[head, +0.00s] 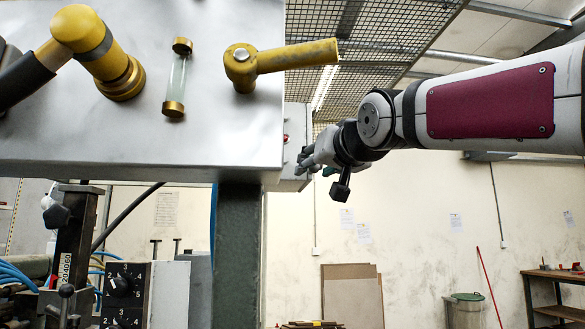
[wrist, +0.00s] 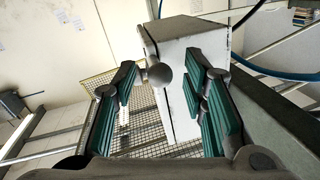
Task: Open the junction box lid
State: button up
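A pale grey box, which looks like the junction box (head: 298,122), shows partly behind the right end of the large grey cabinet in the head view. In the wrist view the box (wrist: 185,28) is ahead of my gripper, with a round grey knob (wrist: 160,75) at its left edge. My gripper (wrist: 163,68) is open, its green-padded fingers on either side of the knob with visible gaps. In the head view my gripper (head: 308,161) is beside the box's right side, and the cabinet and wrist partly hide the contact area. I cannot tell whether the lid is ajar.
The large grey cabinet (head: 200,140) with a yellow lever (head: 290,60) fills the upper left. A dark green post (head: 237,255) stands below it. A mesh panel (head: 375,45) is overhead. The space right of the post is mostly clear.

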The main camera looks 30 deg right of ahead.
jog(key=shift+w+d, duration=0.15)
jog(key=shift+w, duration=0.55)
grip_shut()
jog(key=shift+d, duration=0.1)
